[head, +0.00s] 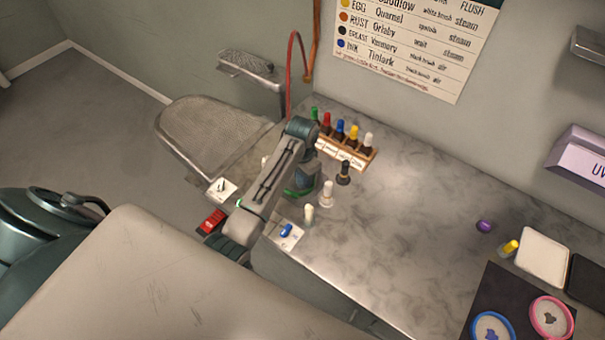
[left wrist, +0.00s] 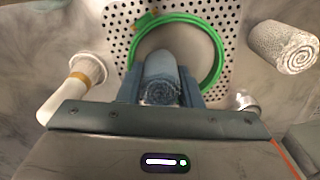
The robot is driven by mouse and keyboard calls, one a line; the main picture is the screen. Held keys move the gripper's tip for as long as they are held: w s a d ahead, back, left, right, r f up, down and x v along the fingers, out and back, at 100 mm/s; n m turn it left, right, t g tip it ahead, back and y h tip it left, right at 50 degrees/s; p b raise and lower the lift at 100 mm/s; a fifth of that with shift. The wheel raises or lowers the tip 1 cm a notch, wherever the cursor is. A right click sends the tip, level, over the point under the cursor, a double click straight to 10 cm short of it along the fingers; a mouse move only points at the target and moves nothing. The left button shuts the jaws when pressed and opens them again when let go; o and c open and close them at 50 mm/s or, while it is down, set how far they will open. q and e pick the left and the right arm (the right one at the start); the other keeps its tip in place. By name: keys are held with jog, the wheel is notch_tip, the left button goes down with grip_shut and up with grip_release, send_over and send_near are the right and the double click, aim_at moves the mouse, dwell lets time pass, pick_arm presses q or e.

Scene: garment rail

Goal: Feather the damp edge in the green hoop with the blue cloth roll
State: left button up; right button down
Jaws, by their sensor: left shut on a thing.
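My left gripper (head: 305,184) is over the worktop in the head view. In the left wrist view its fingers (left wrist: 161,88) are shut on the blue cloth roll (left wrist: 162,78), whose coiled end faces the camera. The green hoop (left wrist: 219,60) lies around pale cloth on a white perforated plate, beyond and below the roll. The roll overlaps the hoop's near part in that view; I cannot tell whether it touches the cloth. Only part of the green hoop (head: 298,193) shows in the head view, beside the gripper. No damp edge can be made out. My right gripper is not in view.
A white roll (left wrist: 284,47) lies right of the plate. A rack of colour-capped bottles (head: 345,152) stands behind the arm. A black-capped bottle (head: 344,173) and white-topped bottles (head: 327,193) stand close to the gripper. Blue (head: 478,331) and pink (head: 567,330) hoops lie far right. The middle worktop is clear.

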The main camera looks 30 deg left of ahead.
pick_arm(q)
jog(key=shift+s, duration=0.1)
jog(key=shift+s+a+f+p, duration=0.1)
jog(key=shift+s+a+p, duration=0.2)
jog(key=shift+s, duration=0.1)
jog(key=shift+s+a, duration=0.1)
jog(key=shift+s+a, duration=0.2)
jog(key=shift+a, duration=0.8)
jog(key=shift+w, duration=0.1)
jog(key=shift+w+a, duration=0.1)
jog(key=shift+w+a, duration=0.25)
jog(key=shift+w, duration=0.1)
